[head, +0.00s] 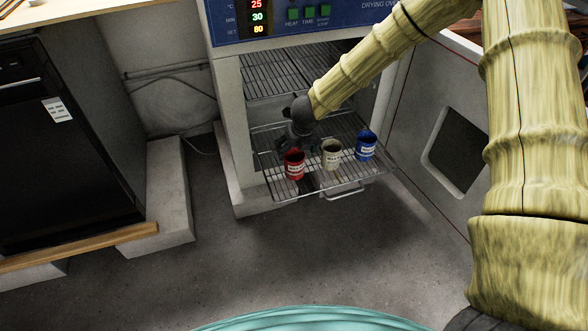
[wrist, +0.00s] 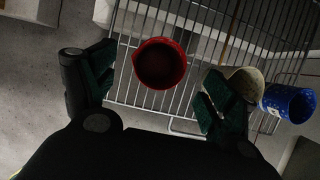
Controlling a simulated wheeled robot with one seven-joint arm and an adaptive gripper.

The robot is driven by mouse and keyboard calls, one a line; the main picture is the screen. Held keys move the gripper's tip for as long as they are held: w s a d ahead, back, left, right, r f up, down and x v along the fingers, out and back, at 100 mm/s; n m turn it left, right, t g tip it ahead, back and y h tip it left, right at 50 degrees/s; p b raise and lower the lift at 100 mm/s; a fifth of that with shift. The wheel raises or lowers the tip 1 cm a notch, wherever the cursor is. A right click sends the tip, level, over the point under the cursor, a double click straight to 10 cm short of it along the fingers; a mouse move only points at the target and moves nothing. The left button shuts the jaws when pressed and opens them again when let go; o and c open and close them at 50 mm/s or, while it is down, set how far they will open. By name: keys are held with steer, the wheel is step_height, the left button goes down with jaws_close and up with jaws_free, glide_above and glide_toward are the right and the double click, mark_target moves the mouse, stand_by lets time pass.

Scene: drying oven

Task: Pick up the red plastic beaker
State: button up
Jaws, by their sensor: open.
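The red plastic beaker (head: 294,165) stands upright at the left front of the pulled-out wire shelf (head: 345,182) of the drying oven. In the wrist view the red beaker (wrist: 160,63) shows from above, its mouth open and its inside dark. My gripper (wrist: 152,88) is open, with one finger on each side of the view and the beaker between and a little beyond the fingertips. In the head view my gripper (head: 296,140) is just behind and above the red beaker, partly hidden by my wrist. I cannot tell whether a finger touches the beaker.
A white beaker (head: 331,153) stands right of the red one, and a blue beaker (head: 366,145) stands farther right. In the wrist view my right finger overlaps the white beaker (wrist: 243,84). The oven door (head: 440,130) stands open on the right.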

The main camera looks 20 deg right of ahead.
mark_target(293, 160)
steer(key=b+x, duration=0.1)
steer(key=x, duration=0.4)
steer(key=b+x, duration=0.2)
steer(key=x, duration=0.3)
steer(key=shift+s+d, duration=0.1)
steer(key=shift+s, duration=0.15)
steer(key=c, duration=0.9)
